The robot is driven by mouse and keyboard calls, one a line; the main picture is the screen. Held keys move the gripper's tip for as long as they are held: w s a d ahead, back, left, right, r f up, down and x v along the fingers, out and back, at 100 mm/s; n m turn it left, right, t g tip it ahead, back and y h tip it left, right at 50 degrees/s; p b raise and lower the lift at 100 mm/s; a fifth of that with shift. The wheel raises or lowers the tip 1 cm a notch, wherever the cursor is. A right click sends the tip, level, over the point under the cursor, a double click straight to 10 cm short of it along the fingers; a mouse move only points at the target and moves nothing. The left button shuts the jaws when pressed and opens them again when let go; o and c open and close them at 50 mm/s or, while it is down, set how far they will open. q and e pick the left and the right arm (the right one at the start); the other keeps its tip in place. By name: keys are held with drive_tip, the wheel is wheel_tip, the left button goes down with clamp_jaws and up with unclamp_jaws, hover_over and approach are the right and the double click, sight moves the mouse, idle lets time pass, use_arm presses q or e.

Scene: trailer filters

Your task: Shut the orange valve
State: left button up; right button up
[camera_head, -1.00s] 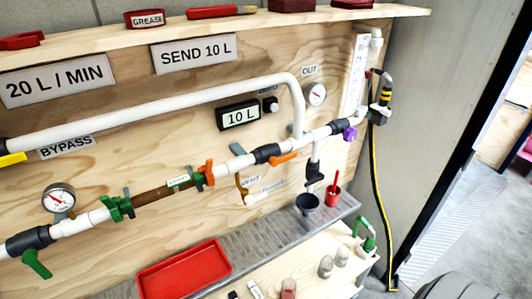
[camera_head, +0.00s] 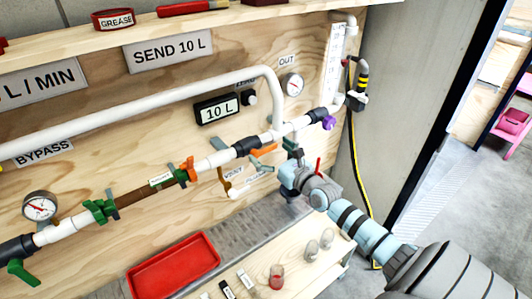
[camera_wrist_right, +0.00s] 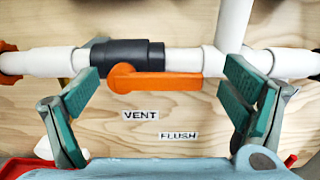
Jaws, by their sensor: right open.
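The orange valve (camera_head: 264,150) is on the white pipe line, beside a dark grey valve body (camera_head: 246,145). In the right wrist view its orange handle (camera_wrist_right: 160,84) lies level, along the pipe. My right gripper (camera_head: 277,153) is in front of this pipe. In the right wrist view my right gripper (camera_wrist_right: 162,92) is open and empty, with one green-padded finger to each side of the handle. I cannot see contact between fingers and handle. My left gripper is not in view.
A purple valve handle (camera_head: 329,123) and the OUT gauge (camera_head: 292,84) are up and right. Vent and flush labels (camera_wrist_right: 141,115) sit below the orange handle. A red tray (camera_head: 174,264) lies on the bench below. My right arm hides part of the bench.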

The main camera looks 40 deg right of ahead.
drive_tip(key=shift+w+f+b, duration=0.3)
drive_tip(key=shift+w+f, duration=0.1)
drive_tip(key=shift+w, duration=0.3)
drive_tip(key=shift+w+a+r, duration=0.15)
drive_tip(key=shift+w+r, duration=0.1)
drive_tip(key=shift+w, duration=0.1)
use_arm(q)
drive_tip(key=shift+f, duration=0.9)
use_arm(e)
drive_tip(key=shift+s+r, duration=0.1)
